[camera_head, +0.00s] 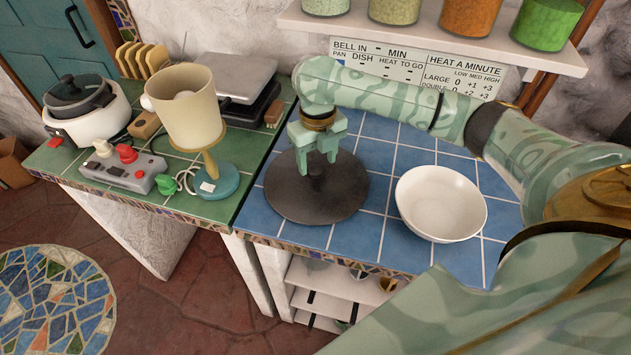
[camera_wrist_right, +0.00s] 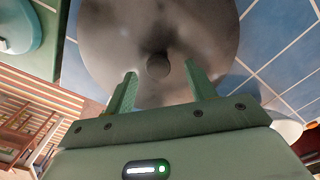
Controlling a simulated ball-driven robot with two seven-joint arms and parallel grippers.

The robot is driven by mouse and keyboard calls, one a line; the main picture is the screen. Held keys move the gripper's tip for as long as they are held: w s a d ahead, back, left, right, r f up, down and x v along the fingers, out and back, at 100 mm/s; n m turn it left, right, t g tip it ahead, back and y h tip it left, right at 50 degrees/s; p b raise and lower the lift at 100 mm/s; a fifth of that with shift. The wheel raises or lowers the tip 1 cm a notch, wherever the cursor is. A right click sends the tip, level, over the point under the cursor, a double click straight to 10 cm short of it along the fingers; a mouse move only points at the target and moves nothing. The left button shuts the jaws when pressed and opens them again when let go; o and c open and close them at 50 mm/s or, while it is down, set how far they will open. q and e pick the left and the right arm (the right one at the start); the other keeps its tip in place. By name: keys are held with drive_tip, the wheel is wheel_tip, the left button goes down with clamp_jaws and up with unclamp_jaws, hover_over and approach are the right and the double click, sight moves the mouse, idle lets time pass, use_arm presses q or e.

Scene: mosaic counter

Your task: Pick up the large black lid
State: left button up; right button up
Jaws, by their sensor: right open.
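The large black lid (camera_head: 300,198) lies flat on the blue tiled counter, with its knob (camera_head: 316,168) on top. My right gripper (camera_head: 318,156) is over the lid, pointing down, with its fingers at about the knob. In the right wrist view, the lid (camera_wrist_right: 120,40) fills the upper middle and its round knob (camera_wrist_right: 158,65) shows between and beyond the two open fingertips of the gripper (camera_wrist_right: 160,75). The fingers look apart from the knob, and nothing is held. My left gripper is not in view.
A white bowl (camera_head: 440,204) stands right of the lid. A lamp (camera_head: 205,120), a grey control box (camera_head: 122,168) and a rice cooker (camera_head: 88,112) stand on the green tiles at left. A shelf with jars (camera_head: 470,14) hangs behind my right arm.

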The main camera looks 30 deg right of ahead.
sight(316, 169)
wheel_tip(316, 169, down, 4)
drive_tip(key=shift+a+r+b, duration=0.1)
drive_tip(key=shift+b, duration=0.5)
drive_tip(key=shift+r, duration=0.15)
drive_tip(key=shift+c, duration=0.3)
drive_tip(key=c, duration=1)
clamp_jaws()
drive_tip(key=shift+r, duration=0.15)
